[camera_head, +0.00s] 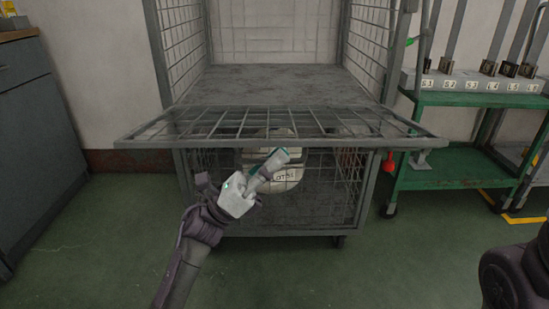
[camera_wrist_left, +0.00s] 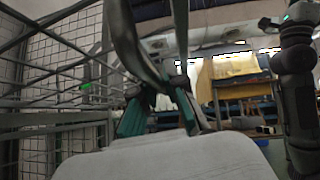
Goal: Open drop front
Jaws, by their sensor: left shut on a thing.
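The drop front (camera_head: 190,125) is a grey wire-mesh panel on the front of a wire cage cart (camera_head: 365,190). It sticks out towards me, nearly level, at about the height of the cart's inner deck (camera_head: 275,85). My left gripper (camera_head: 278,160) is at the middle of the panel's front edge, shut on the drop front; the exact contact is hard to see. In the left wrist view its teal fingertips (camera_wrist_left: 160,115) are close together, with mesh to the left. The right gripper is not in view; part of my right arm shows at the lower right.
A round white sign (camera_head: 285,180) is on the cart's lower front, partly hidden by my gripper. A green rack (camera_head: 450,97) with numbered posts stands close on the right. A dark cabinet (camera_head: 35,130) stands at the left. The green floor in front is clear.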

